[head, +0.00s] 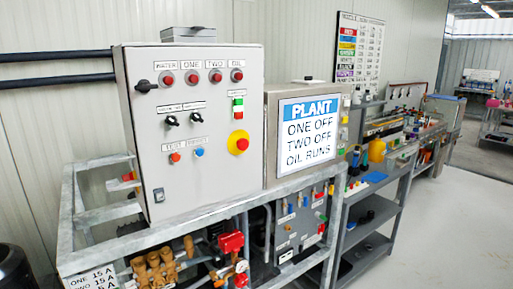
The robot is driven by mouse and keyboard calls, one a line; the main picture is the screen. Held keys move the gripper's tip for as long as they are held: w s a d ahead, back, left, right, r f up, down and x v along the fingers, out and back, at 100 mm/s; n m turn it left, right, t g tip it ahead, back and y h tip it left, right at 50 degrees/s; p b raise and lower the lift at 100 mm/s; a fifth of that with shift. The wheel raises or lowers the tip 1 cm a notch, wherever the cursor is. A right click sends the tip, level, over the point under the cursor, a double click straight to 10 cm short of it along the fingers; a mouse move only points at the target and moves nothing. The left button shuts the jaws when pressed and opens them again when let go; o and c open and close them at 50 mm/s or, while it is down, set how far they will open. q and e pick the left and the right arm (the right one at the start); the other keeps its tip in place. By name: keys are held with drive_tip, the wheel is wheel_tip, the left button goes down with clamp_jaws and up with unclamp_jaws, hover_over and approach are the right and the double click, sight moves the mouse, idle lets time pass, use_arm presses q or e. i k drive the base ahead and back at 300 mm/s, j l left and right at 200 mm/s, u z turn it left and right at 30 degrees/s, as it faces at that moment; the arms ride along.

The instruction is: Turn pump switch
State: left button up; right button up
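A grey control box (189,130) stands on a metal frame at the left centre. A black rotary handle (145,86) sits at its upper left. Two small black knob switches (172,121) and (196,117) are side by side in its middle, under small labels I cannot read surely. Which one is the pump switch I cannot tell. Red lamps (192,78) labelled WATER, ONE, TWO and OIL run along the top. A red button on a yellow base (239,143) is at the right, below a green and red switch (238,108). Neither of my grippers is in view.
A sign (308,133) reads PLANT, ONE OFF, TWO OFF, OIL RUNS. The metal frame (140,247) holds brass pumps (154,269) and a red part (230,242) below. Grey shelves (372,222) stand to the right. The floor (462,230) at the right is clear.

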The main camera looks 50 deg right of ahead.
sight(172, 120)
drive_tip(key=z, duration=1.3)
